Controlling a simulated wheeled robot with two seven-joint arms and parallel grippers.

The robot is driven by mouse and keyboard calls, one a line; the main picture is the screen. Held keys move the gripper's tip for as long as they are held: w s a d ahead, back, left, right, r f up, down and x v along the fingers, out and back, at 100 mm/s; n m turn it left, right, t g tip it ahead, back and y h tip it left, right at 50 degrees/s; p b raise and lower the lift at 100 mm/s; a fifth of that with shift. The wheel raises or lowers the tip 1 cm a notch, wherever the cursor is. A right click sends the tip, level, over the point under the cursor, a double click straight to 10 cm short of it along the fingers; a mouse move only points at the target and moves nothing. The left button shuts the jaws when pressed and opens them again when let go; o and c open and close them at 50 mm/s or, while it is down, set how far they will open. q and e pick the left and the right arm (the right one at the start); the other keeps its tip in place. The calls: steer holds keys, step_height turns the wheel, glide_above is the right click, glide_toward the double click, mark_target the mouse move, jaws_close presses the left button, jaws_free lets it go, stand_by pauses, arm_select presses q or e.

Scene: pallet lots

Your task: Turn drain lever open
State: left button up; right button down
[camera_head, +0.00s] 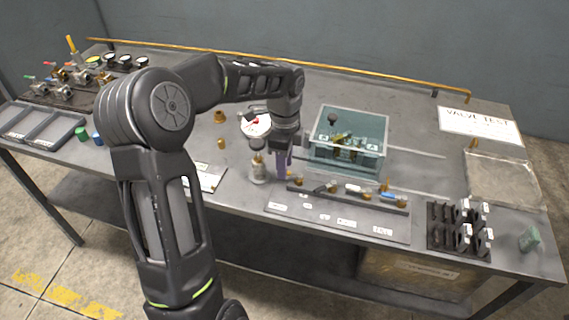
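A valve manifold (345,196) runs along the front of the bench, with several small valves and white labels on the plate before it. One valve near its right end has a blue lever (389,196); another has a dark lever (318,190) near its left end. The label text is too small to tell which is the drain lever. My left gripper (282,165) points down at the manifold's left end, beside a gauge stand. A purple piece shows at its fingers; I cannot tell whether it is held. The finger gap is hidden. My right gripper is out of view.
A clear water tank (348,140) stands behind the manifold. A round gauge (255,124) on a metal body (258,167) stands left of my gripper. A black slotted rack (459,228) and a clear tray (503,180) are at the right. Bench space between tank and tray is mostly clear.

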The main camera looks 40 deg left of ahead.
arm_select(q)
steer(key=shift+f, duration=0.45)
steer(key=shift+c, duration=0.4)
jaws_close()
